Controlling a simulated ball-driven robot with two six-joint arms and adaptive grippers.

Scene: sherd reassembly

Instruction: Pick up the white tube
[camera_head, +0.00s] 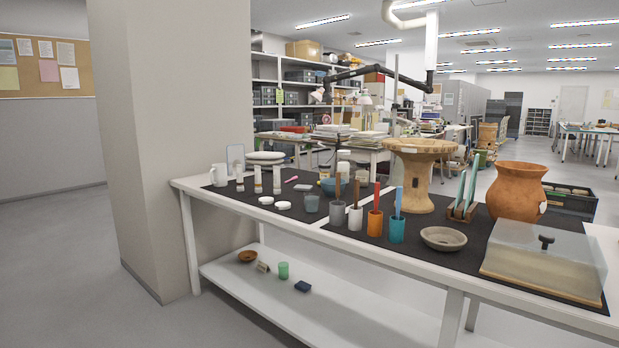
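Several small whitish upright tube-like items stand near the left end of the long table (188,186). One pale tube (258,179) stands close beside another pale tube (277,180), with a shorter one to their left. They are too small to tell which is the white tube. A white cylindrical cup (355,218) holding a brown stick stands mid-table between a grey cup (337,213) and an orange cup (375,223). Neither of my grippers is in view.
A white mug (218,175) is at the table's left end. White lids (284,206), a teal cup (397,230), a shallow bowl (443,239), a large clay pot (517,191) and a clear-covered box (545,258) crowd the table. A grey pillar (190,130) stands left; floor left is clear.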

